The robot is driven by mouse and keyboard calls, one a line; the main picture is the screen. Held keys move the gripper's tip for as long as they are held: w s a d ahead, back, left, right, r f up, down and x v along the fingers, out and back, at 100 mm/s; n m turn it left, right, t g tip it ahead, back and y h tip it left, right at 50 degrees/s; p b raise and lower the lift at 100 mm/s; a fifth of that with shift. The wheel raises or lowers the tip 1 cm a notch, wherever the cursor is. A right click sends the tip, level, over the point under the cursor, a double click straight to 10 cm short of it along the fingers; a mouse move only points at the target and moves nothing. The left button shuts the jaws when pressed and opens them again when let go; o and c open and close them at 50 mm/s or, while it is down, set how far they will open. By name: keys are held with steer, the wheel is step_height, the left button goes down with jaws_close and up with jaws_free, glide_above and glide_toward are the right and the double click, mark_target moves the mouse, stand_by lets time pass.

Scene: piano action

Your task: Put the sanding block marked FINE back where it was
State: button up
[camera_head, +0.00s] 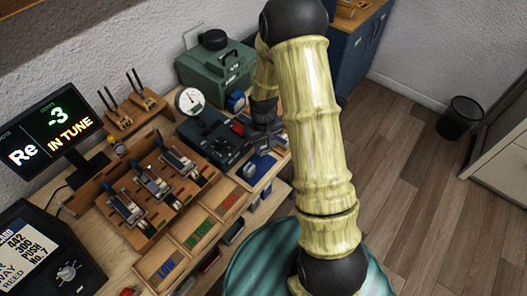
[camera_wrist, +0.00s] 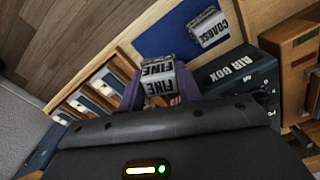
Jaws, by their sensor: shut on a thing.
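The sanding block marked FINE (camera_wrist: 157,82) is pale with black lettering. In the wrist view it sits between the purple fingers of my gripper (camera_wrist: 160,85), which is shut on it. In the head view my gripper (camera_head: 270,143) is over the right part of the bench, by the blue mat (camera_head: 262,164); the block cannot be made out clearly there. In the wrist view the blue mat (camera_wrist: 160,42) lies beyond the FINE block. A block marked COARSE (camera_wrist: 208,26) rests at the mat's right side. I cannot tell whether the FINE block touches the mat.
A dark AIR BOX (camera_wrist: 237,72) stands close to the right of the held block. In the head view, wooden trays with coloured bottoms (camera_head: 198,232) and a wooden rack with metal parts (camera_head: 150,188) fill the bench to the left. A green case (camera_head: 215,72) stands behind.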

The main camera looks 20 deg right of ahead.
mark_target(264, 153)
steer(key=shift+f, duration=0.2)
steer(key=shift+f+p, duration=0.35)
steer(key=shift+f, duration=1.75)
steer(key=shift+f, duration=0.1)
steer(key=o, duration=1)
steer(key=shift+o, duration=0.2)
step_height(264, 153, up, 12)
steer(key=shift+r+b, duration=0.15)
steer(key=shift+b, duration=0.6)
steer(key=shift+s+r, duration=0.1)
